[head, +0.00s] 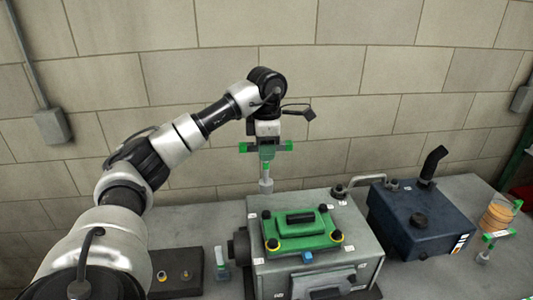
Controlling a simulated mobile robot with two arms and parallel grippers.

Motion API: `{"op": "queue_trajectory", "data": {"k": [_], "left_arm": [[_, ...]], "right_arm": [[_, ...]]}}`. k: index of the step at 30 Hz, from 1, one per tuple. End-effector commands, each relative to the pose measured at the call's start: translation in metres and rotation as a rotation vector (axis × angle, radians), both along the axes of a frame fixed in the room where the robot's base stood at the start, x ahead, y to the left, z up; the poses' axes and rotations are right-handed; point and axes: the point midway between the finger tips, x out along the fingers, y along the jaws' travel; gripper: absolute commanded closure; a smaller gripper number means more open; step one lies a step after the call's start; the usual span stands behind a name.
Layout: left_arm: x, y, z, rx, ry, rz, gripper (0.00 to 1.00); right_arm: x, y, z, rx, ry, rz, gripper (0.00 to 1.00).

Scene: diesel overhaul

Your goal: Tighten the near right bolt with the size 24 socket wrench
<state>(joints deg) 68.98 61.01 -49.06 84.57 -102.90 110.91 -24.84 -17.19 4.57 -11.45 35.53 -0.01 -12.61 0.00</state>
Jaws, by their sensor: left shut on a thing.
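My left gripper (266,143) is shut on a socket wrench (266,186) with green parts and a grey socket pointing down. It holds the wrench upright in the air, behind the back left part of the grey engine block (258,278) in the picture; the socket appears clear of any bolt. I cannot read a size on it. A green cover (301,241) with a black handle lies on top of the block. The near right bolt (337,237) sits at its front right corner, dark with a yellow ring. The near left bolt (273,245) looks alike. My right gripper is out of view.
A dark blue box (421,222) stands right of the block. Another green-handled wrench (485,252) and an orange stack (496,218) are at the far right. A small green-topped tool (222,265) and a dark tray (186,260) are at the left.

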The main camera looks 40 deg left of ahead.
Motion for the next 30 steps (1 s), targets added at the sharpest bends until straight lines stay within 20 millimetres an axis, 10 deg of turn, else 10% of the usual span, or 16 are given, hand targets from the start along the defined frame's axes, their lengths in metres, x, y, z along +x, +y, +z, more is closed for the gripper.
{"op": "queue_trajectory", "data": {"k": [30], "left_arm": [[-0.054,-0.045,0.0,0.0,-0.001,0.001,1.0]], "right_arm": [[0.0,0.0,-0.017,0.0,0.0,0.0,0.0]]}}
